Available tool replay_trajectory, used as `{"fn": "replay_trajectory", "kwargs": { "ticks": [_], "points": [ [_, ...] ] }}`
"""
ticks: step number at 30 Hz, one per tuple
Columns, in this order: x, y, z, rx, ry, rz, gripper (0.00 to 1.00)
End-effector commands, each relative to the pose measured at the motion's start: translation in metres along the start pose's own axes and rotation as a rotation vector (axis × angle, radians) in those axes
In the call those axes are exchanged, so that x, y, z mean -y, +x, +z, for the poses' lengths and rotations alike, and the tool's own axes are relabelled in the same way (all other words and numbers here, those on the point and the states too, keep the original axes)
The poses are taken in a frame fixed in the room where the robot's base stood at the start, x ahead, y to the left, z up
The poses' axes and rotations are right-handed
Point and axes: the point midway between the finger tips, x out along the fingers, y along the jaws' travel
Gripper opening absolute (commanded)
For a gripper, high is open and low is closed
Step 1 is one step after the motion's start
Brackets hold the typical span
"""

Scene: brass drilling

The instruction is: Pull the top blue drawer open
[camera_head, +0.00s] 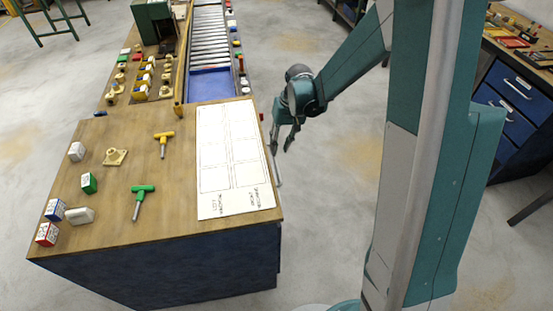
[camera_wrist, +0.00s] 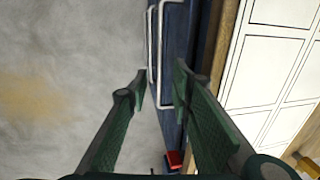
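The blue drawer cabinet under the wooden bench shows its front edge-on in the wrist view (camera_wrist: 176,50), with silver bar handles. The handle nearer the bench top (camera_wrist: 161,60) belongs to the top drawer; a second handle (camera_wrist: 149,45) lies further left. In the head view, a thin silver bar (camera_head: 277,168) shows along the bench's right side; the drawer fronts are hidden. My gripper (camera_head: 281,151) is open beside that edge, fingers pointing down. In the wrist view its fingertips (camera_wrist: 160,84) stand either side of the handle line, apart from each other. Contact cannot be told.
The bench top (camera_head: 110,225) holds a white printed sheet (camera_head: 228,160), a green-handled tool (camera_head: 141,200), a yellow-handled tool (camera_head: 163,143) and several small blocks. A small red item (camera_wrist: 174,160) is near the cabinet.

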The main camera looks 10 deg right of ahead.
Motion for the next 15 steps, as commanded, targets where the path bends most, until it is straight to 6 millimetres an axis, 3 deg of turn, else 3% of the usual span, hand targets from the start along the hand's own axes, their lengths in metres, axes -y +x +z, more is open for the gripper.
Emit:
{"fn": "replay_trajectory", "kwargs": {
  "ticks": [8, 15],
  "points": [
    [0.000, 0.002, 0.000, 0.000, 0.000, 0.000, 0.23],
    [0.000, 0.017, -0.001, -0.001, 0.000, 0.000, 0.23]
  ]
}}
